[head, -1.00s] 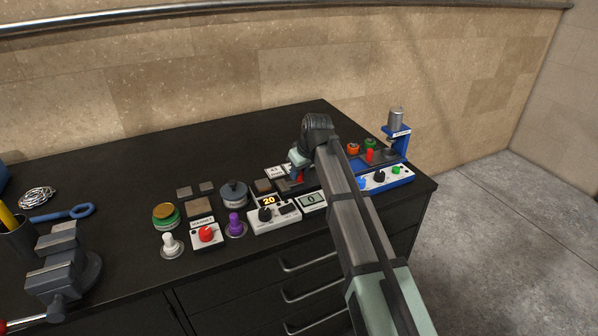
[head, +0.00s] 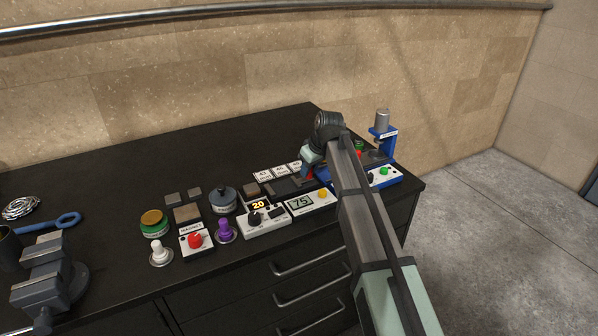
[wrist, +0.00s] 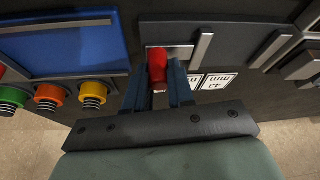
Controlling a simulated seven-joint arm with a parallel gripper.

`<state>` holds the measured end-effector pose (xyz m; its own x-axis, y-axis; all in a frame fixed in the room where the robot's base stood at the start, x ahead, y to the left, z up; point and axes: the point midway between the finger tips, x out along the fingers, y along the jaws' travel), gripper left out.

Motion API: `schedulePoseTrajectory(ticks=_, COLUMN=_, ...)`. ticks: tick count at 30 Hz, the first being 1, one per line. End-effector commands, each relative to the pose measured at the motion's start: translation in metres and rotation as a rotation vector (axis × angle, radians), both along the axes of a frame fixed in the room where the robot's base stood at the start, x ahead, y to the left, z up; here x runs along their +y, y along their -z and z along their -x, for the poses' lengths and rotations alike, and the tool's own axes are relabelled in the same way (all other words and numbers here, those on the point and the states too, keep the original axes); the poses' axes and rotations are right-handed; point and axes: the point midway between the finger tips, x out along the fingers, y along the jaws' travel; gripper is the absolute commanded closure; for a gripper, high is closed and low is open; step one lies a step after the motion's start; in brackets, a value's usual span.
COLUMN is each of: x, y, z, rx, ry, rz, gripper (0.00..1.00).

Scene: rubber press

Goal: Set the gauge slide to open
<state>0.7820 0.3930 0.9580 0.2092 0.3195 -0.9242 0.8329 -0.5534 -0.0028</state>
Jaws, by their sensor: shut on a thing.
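The gauge slide's red handle (wrist: 158,68) stands between my gripper's two blue fingers in the wrist view. My gripper (wrist: 160,90) is shut on it. The dark grey gauge body (wrist: 232,40) with pale metal bars lies beneath. My gripper and arm hide much of the gauge there. Cards marked in mm (wrist: 216,86) lie beside the gauge.
A blue press (head: 384,140) stands to the right, with coloured buttons (wrist: 92,92) near its blue base (wrist: 70,50). A white box reading 20 (head: 262,218), a purple knob (head: 226,231) and a red-knobbed box (head: 195,240) stand left. The back of the bench (head: 170,165) is clear.

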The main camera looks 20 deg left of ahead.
Motion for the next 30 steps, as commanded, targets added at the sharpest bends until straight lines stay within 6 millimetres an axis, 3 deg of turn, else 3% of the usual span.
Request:
schedulePoseTrajectory(ticks=9, x=-0.003, y=-0.001, z=-0.006, rx=-0.009, ry=0.006, rz=0.002, gripper=1.0)
schedulePoseTrajectory(ticks=10, x=-0.004, y=-0.001, z=-0.006, rx=-0.008, ry=0.007, rz=0.002, gripper=0.74)
schedulePoseTrajectory(ticks=17, x=-0.003, y=-0.001, z=-0.005, rx=-0.007, ry=0.005, rz=0.002, gripper=0.52)
schedulePoseTrajectory(ticks=26, x=-0.003, y=-0.002, z=-0.003, rx=-0.005, ry=0.003, rz=0.001, gripper=0.52)
schedulePoseTrajectory(ticks=30, x=-0.006, y=-0.012, z=0.0, rx=-0.005, ry=0.003, rz=0.0, gripper=0.52)
